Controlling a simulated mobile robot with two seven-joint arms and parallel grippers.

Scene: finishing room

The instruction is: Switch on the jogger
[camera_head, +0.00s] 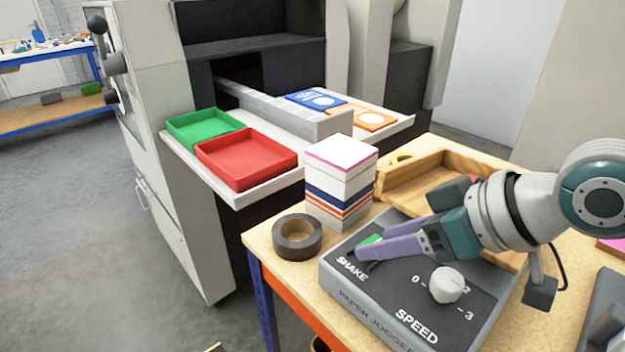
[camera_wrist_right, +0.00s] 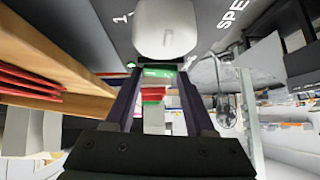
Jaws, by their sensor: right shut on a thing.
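The paper jogger (camera_head: 338,270) is a grey box with a dark sloped top, lying at the table's front left corner. Its green switch (camera_head: 369,240) is beside the SHAKE label and is partly hidden by my fingers. My right gripper (camera_head: 364,250) has its purple fingers down at the switch, shut on it. In the right wrist view, green (camera_wrist_right: 157,73) shows between the fingertips. The white speed knob (camera_head: 446,284) stands right of the fingers, near the numbers 0, 2 and 3; it also shows in the right wrist view (camera_wrist_right: 166,30). My left gripper is out of view.
A paper stack (camera_head: 340,185) and a tape roll (camera_head: 297,237) stand close behind and left of the jogger. A wooden tray (camera_head: 408,197) lies behind. A machine shelf holds a green tray (camera_head: 204,130) and a red tray (camera_head: 246,160).

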